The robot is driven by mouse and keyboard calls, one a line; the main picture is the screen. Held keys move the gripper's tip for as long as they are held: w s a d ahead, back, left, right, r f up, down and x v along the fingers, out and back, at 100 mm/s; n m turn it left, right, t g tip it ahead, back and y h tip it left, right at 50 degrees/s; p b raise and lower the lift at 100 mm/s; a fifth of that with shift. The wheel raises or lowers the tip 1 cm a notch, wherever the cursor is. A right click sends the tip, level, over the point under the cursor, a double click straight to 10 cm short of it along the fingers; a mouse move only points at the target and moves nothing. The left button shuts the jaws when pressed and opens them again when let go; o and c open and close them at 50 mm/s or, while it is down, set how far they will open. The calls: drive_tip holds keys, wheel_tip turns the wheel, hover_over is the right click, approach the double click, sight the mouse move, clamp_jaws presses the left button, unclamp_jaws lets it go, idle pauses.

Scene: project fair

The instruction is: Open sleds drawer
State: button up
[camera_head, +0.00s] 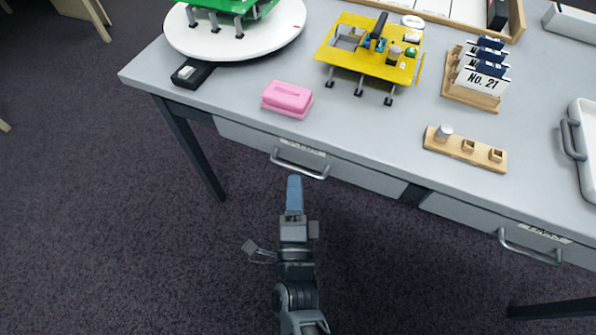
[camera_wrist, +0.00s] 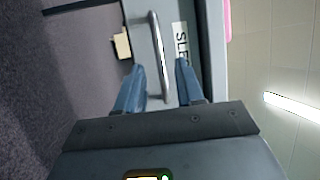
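The sleds drawer (camera_head: 345,174) is a grey drawer under the front edge of the table, and it looks shut. Its metal bar handle (camera_head: 300,170) runs along the front below a white label. In the wrist view the label (camera_wrist: 181,42) shows "SLE", the rest being hidden by a finger. My gripper (camera_head: 294,182) is just in front of the handle with its blue fingers pointing at it. In the wrist view the fingers are apart, one on each side of the handle (camera_wrist: 160,60). I cannot tell whether either finger touches it.
A second drawer with a handle (camera_head: 530,246) is at the right. On the table (camera_head: 340,128) are a pink block (camera_head: 287,99), a yellow stand (camera_head: 370,50), a white round board (camera_head: 235,45), a wooden peg strip (camera_head: 465,149) and a card holder (camera_head: 472,90).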

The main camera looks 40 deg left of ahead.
drive_tip(key=shift+x, duration=1.8)
drive_tip(key=shift+c, duration=0.4)
clamp_jaws()
